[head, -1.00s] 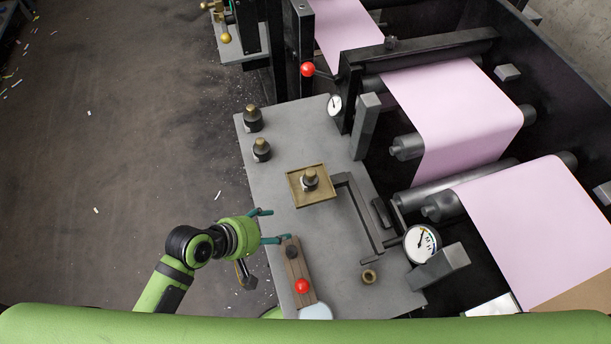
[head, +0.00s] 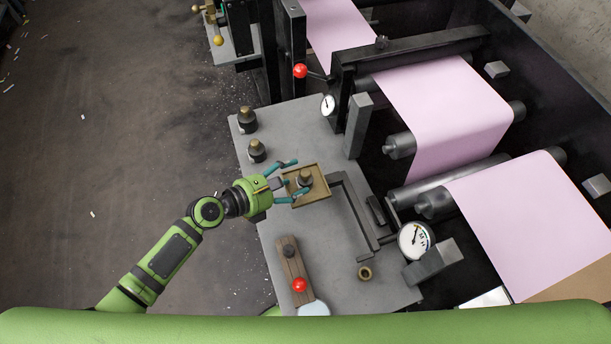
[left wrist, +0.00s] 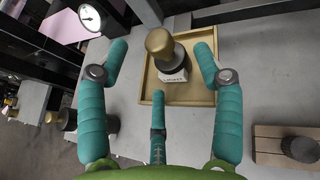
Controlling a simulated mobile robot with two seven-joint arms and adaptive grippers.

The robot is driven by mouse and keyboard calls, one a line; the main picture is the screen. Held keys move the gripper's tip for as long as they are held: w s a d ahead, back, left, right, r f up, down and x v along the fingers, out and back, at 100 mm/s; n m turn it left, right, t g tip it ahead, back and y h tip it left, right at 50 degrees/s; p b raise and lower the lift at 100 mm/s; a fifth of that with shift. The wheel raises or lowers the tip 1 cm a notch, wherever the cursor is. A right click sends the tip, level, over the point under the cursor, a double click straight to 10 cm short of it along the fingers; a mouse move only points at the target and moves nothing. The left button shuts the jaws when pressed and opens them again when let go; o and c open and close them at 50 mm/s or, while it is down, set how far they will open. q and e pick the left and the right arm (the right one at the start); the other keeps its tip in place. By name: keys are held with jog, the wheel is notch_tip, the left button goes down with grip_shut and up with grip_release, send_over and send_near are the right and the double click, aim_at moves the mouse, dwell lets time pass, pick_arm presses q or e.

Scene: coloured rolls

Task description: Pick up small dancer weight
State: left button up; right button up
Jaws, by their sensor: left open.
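A small dark weight with a brass knob (head: 304,178) stands upright in a shallow brass tray (head: 322,193) on the grey table. In the left wrist view the weight (left wrist: 172,60) shows a pale label and the tray (left wrist: 200,97) lies around it. My left gripper (head: 295,178) is open, its teal fingers spread on either side of the weight at the tray's left edge. In the left wrist view the gripper (left wrist: 160,52) has nothing between its fingers that it clearly touches. Two larger-looking weights (head: 246,120) (head: 257,151) stand at the table's back left. My right gripper is out of view.
A wooden block (head: 292,263) with a dark knob and a red ball (head: 299,285) lies at the table's front. A bent dark bar (head: 357,215), a brass ring (head: 365,273) and a dial gauge (head: 415,240) are to the right. Rollers with pink web (head: 520,225) stand beyond.

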pick_arm(q)
jog(key=shift+x, duration=1.1)
grip_shut()
